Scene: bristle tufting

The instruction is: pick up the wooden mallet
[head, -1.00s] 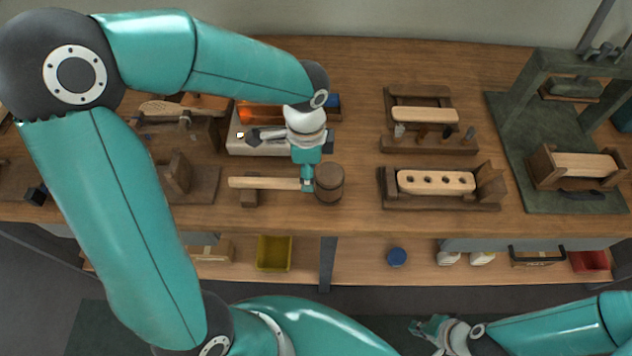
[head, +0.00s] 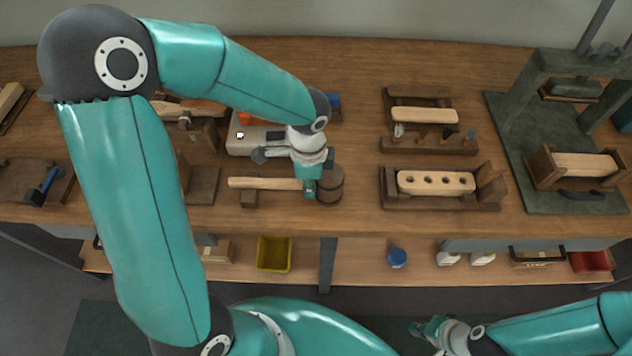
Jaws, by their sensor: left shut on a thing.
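The wooden mallet lies on the bench with its pale handle (head: 265,183) pointing left and its dark round head (head: 330,185) at the right. My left gripper (head: 309,190) comes down from above and is shut on the mallet handle close beside the head. Its fingers hide that part of the handle. My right gripper (head: 432,328) is low in the picture, in front of the bench and far from the mallet. Its fingers look spread and empty.
A pale block with holes (head: 437,183) sits in a wooden holder right of the mallet. Another wooden fixture (head: 424,115) stands behind it. A press on a green base (head: 508,150) is at the right. A yellow bin (head: 273,254) is on the lower shelf.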

